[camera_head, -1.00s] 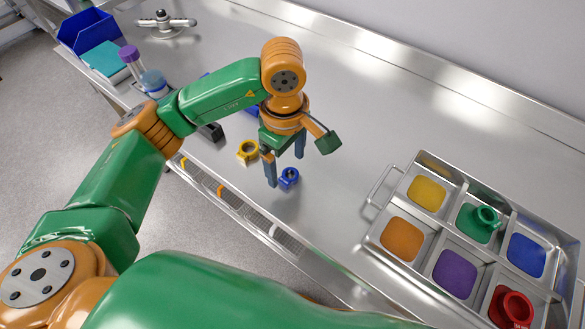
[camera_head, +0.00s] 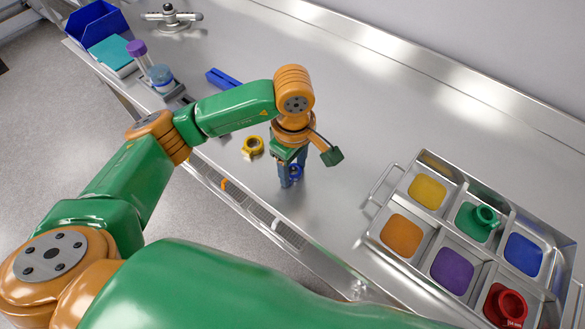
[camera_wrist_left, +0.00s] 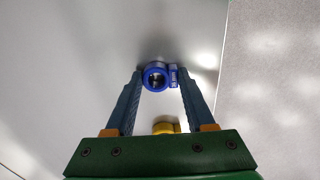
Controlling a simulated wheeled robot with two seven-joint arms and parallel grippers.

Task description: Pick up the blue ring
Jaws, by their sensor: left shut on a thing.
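The blue ring (camera_head: 296,171) is small, with a tab on one side, and sits low at the work surface. In the head view it is partly hidden by the fingers. My left gripper (camera_head: 291,181) points down and is shut on the blue ring. In the left wrist view the ring (camera_wrist_left: 156,76) sits between the fingertips (camera_wrist_left: 157,73), its round opening facing the camera. I cannot tell whether it still touches the surface. My right gripper is not in view.
A yellow ring (camera_head: 252,146) lies close to the left gripper. A metal tray (camera_head: 366,203) with coloured compartments stands at right, holding a green ring (camera_head: 484,219) and a red ring (camera_head: 507,305). A blue bar (camera_head: 223,78), tubes and a blue bin (camera_head: 92,22) lie far left.

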